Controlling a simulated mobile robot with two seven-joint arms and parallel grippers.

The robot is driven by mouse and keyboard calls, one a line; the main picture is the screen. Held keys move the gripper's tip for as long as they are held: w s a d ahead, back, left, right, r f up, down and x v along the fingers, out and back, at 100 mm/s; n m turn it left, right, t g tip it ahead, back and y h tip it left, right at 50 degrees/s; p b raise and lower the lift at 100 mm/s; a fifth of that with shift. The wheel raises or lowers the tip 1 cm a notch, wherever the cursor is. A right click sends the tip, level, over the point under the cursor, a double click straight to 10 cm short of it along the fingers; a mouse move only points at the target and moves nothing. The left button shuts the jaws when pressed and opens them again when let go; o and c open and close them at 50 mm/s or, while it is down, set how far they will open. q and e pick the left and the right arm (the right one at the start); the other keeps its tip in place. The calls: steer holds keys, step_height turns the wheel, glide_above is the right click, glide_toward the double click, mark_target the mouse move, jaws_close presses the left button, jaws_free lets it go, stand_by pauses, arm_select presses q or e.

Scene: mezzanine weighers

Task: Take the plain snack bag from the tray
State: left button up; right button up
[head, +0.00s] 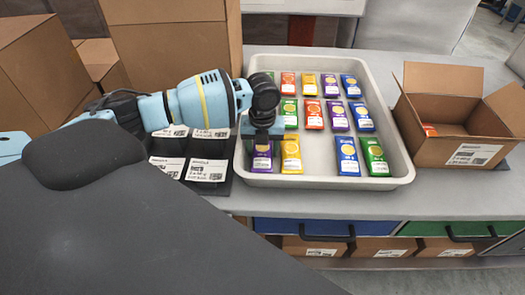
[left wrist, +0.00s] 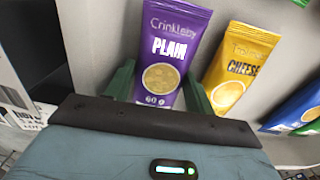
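The plain snack bag is purple with a yellow chip picture and reads "PLAIN" in the left wrist view (left wrist: 170,50). In the head view the purple bag (head: 262,158) is at the front left of the grey tray (head: 320,184). My left gripper (head: 262,132) reaches down over its upper part and hides it. In the left wrist view the dark green fingers (left wrist: 160,92) stand on either side of the bag's lower end, apart, with the bag between them. It does not look lifted. My right gripper is out of view.
A yellow cheese bag (head: 291,154) is close on the right. Several other coloured bags, two of them purple (head: 337,117), stand in rows. An open cardboard box (head: 455,150) is right of the tray; labelled packs (head: 206,170) and tall boxes (head: 175,35) are left and behind.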

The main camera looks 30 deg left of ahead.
mark_target(262, 148)
arm_select(q)
steer(key=shift+c, duration=1.4)
steer(key=shift+r, duration=0.1)
step_height(262, 148, up, 10)
steer(key=shift+f, duration=0.1)
